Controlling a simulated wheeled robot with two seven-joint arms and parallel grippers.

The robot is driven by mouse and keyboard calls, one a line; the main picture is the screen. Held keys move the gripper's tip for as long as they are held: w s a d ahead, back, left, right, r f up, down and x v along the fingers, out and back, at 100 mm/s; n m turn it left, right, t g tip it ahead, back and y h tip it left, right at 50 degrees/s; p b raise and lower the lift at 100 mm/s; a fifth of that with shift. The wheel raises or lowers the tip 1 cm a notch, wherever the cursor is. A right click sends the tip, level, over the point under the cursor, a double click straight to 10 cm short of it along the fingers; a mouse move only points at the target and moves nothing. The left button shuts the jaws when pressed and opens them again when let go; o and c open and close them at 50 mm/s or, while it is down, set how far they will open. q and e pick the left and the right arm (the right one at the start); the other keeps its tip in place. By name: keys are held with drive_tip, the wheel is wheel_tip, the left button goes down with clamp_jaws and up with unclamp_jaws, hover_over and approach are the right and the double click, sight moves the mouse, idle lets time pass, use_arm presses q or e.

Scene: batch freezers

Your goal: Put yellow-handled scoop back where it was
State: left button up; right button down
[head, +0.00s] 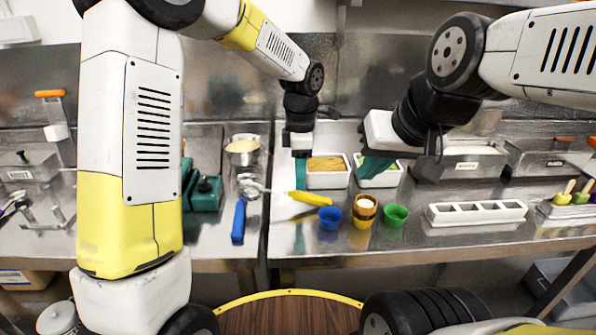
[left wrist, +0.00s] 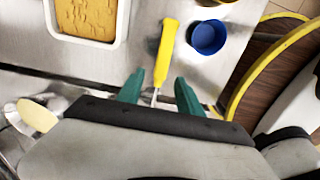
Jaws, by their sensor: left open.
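The yellow-handled scoop (head: 310,198) lies on the steel counter, its handle pointing right and its metal end toward the blue-handled scoop (head: 239,218). My left gripper (head: 300,172) is over the counter just behind the scoop. In the left wrist view, my left gripper (left wrist: 157,82) is open, with its teal fingers on either side of the near end of the yellow handle (left wrist: 164,55); I cannot tell whether they touch it. The scoop's metal end is mostly hidden there. My right gripper (head: 375,165) is by a white tub; its finger opening is not clear.
A blue cup (head: 330,217), a stacked brown-and-yellow cup (head: 364,210) and a green cup (head: 395,215) stand right of the scoop. A white tub (head: 327,181) of orange ice cream stands behind. A metal pot (head: 243,152) is at left. A white holder (head: 475,213) stands further right.

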use_arm(q)
wheel_tip(320, 180, up, 10)
drive_tip(key=r, duration=0.1)
drive_tip(key=s+a+r+m+t+h, duration=0.1)
drive_tip(key=s+a+r+m, duration=0.1)
drive_tip(key=s+a+m, duration=0.25)
drive_tip(key=s+a+r+m+t, duration=0.1)
drive_tip(key=s+a+r+m, duration=0.2)
drive_tip(key=a, duration=0.3)
drive_tip(key=s+a+f+m+t, duration=0.1)
drive_tip(key=s+a+m+t, duration=0.1)
drive_tip(key=s+m, duration=0.3)
drive_tip(key=s+a+f+m+t+h, duration=0.1)
drive_tip(key=s+a+m+t, duration=0.1)
drive_tip(key=s+a+m, duration=0.3)
drive_tip(key=shift+s+m, duration=0.55)
drive_tip(key=shift+s, duration=0.55)
drive_tip(key=shift+d+h, duration=0.1)
drive_tip(key=shift+h, duration=0.2)
